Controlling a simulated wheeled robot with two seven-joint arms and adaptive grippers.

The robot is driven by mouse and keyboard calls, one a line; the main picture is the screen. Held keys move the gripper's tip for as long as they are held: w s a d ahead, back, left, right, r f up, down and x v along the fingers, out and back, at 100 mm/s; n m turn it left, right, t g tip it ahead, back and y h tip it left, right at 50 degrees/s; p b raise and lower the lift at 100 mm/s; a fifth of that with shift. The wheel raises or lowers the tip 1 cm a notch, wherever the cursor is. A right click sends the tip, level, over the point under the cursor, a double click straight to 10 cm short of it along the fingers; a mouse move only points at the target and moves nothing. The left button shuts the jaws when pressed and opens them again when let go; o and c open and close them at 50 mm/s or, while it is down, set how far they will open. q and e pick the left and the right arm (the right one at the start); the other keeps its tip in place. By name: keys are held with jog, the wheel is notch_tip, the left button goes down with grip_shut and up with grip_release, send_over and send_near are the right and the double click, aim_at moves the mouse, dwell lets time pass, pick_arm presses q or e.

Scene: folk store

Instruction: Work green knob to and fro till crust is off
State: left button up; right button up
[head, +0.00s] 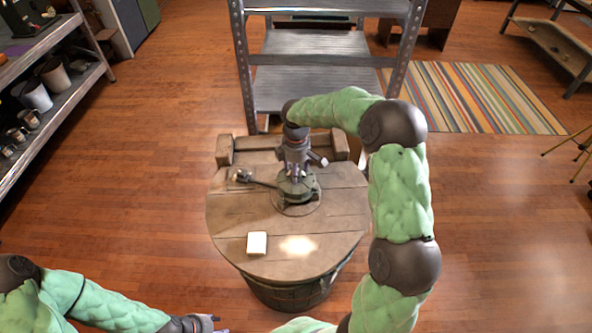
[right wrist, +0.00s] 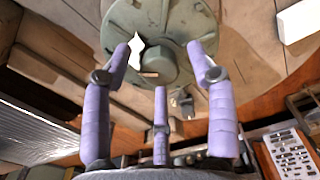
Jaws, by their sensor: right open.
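A grey-green round fitting (head: 297,187) with a raised hub stands on the wooden barrel top (head: 230,218). A dark lever with a rounded end (head: 243,175) reaches left from it. In the right wrist view the green knob (right wrist: 152,65) lies between and beyond my fingers, with a white patch (right wrist: 136,53) and a small brown strip on it. I cannot tell whether these are crust. My right gripper (head: 295,172) is open just above the knob, its three lilac fingers (right wrist: 160,65) spread around the hub. My left gripper (head: 205,323) is at the bottom edge, partly cut off.
A white block (head: 257,243) lies on the barrel's near side. A metal shelf rack (head: 310,85) stands behind the barrel. Shelves with pots (head: 36,95) line the left. A striped rug (head: 475,97) lies at right. The floor around the barrel is mostly clear.

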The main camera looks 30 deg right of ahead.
jog(key=c, duration=1.1)
jog(key=shift+c, duration=0.2)
